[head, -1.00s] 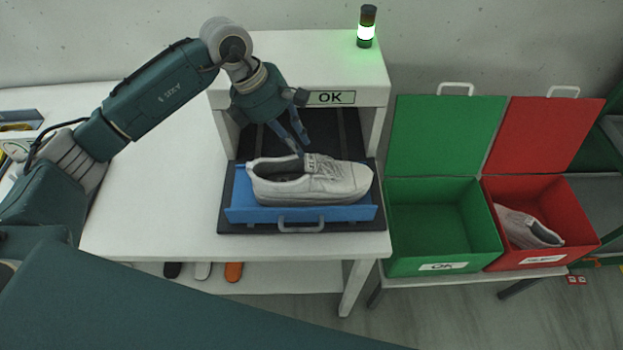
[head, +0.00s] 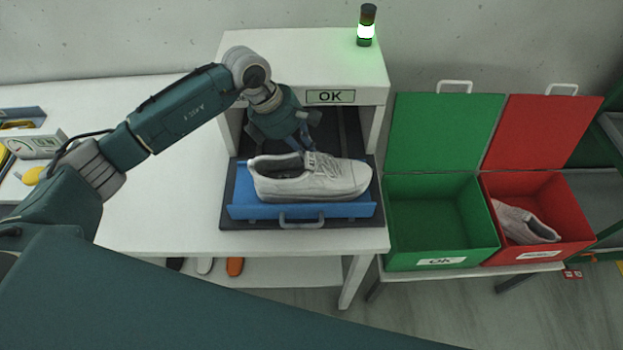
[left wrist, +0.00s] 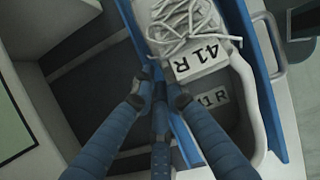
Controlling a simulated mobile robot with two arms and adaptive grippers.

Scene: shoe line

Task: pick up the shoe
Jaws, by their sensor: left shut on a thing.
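A white lace-up shoe (head: 335,178) lies in the blue tray (head: 236,207) on the table, toe to the right in the head view. In the left wrist view the shoe (left wrist: 244,100) shows a tongue marked "41 R" and a matching label inside. My left gripper (head: 300,145) reaches down at the shoe's far side. In the left wrist view its fingers (left wrist: 160,88) are closed at the shoe's side edge, beside the tongue, shut on the shoe. The exact contact is partly hidden behind the fingers. My right gripper is in neither view.
The tray sits before a white box with an "OK" display (head: 330,97) and a lit green lamp (head: 366,30). To the right stand an open, empty green bin (head: 425,248) and an open red bin (head: 560,243) holding another shoe (head: 524,222). The left tabletop is largely clear.

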